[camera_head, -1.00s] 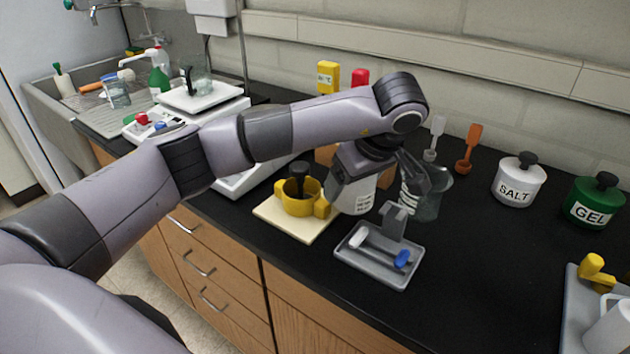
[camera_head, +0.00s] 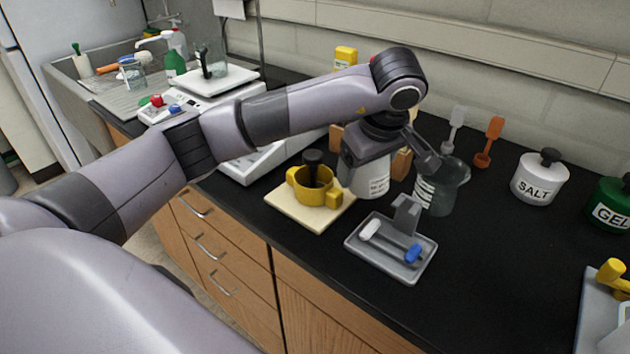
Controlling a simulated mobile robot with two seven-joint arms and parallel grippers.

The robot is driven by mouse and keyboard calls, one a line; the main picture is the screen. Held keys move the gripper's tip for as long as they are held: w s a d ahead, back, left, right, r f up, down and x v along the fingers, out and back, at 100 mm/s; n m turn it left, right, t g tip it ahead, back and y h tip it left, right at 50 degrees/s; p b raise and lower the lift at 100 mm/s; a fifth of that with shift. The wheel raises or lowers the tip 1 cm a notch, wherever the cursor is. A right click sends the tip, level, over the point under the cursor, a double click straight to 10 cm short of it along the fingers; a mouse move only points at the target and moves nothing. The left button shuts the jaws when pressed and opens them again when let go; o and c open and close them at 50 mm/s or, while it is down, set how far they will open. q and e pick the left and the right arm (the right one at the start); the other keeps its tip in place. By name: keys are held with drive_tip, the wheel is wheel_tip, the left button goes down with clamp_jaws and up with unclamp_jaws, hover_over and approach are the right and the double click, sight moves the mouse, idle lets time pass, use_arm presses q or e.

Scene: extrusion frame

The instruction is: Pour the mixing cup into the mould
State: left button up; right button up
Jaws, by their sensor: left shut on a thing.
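The mixing cup appears to be the grey see-through beaker (camera_head: 446,194) with a pouring lip, right of my left gripper. It looks upright, and I cannot tell whether its base touches the counter. My left gripper (camera_head: 428,162) is at the beaker's left upper side, shut on it; the exact finger contact is partly hidden. The mould appears to be the yellow ring-shaped piece (camera_head: 316,197) with side lugs and a black core, on a cream board (camera_head: 290,212) to the left. My right gripper is not in view.
A white labelled tub (camera_head: 372,184) stands between mould and beaker. A grey tray (camera_head: 374,262) with white and blue pieces lies in front. Salt (camera_head: 535,187) and gel (camera_head: 610,212) jars stand right.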

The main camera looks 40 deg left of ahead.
use_arm(q)
drive_tip(key=shift+s+a+r+n+t+h, duration=0.2)
drive_tip(key=shift+a+r+t+h, duration=0.15)
drive_tip(key=shift+r+h, duration=0.25)
drive_tip(key=shift+s+a+r+n+t+h, duration=0.1)
drive_tip(key=shift+s+a+r+t+h, duration=0.15)
drive_tip(key=shift+a+r+h, duration=0.3)
drive_tip(key=shift+a+f+h, duration=0.1)
drive_tip(key=shift+f+h, duration=0.1)
drive_tip(key=shift+h, duration=0.05)
drive_tip(key=shift+s+a+f+h+b, duration=0.2)
drive_tip(key=shift+h+b, duration=0.1)
drive_tip(key=shift+b, duration=0.1)
drive_tip(key=r+t+h, duration=0.1)
drive_tip(key=a+r+t+h, duration=0.1)
drive_tip(key=h, duration=0.1)
drive_tip(key=r+n+t+h, duration=0.1)
drive_tip(key=r, duration=0.1)
drive_tip(key=shift+s+a+h+p, duration=0.35)
drive_tip(key=shift+h, duration=0.05)
drive_tip(key=shift+f+t+h, duration=0.3)
drive_tip(key=shift+f+h, duration=0.05)
drive_tip(key=shift+h, duration=0.25)
drive_tip(key=shift+a+r+n+t+h, duration=0.2)
drive_tip(key=shift+r+n+t+h, duration=0.25)
drive_tip(key=shift+h, duration=0.25)
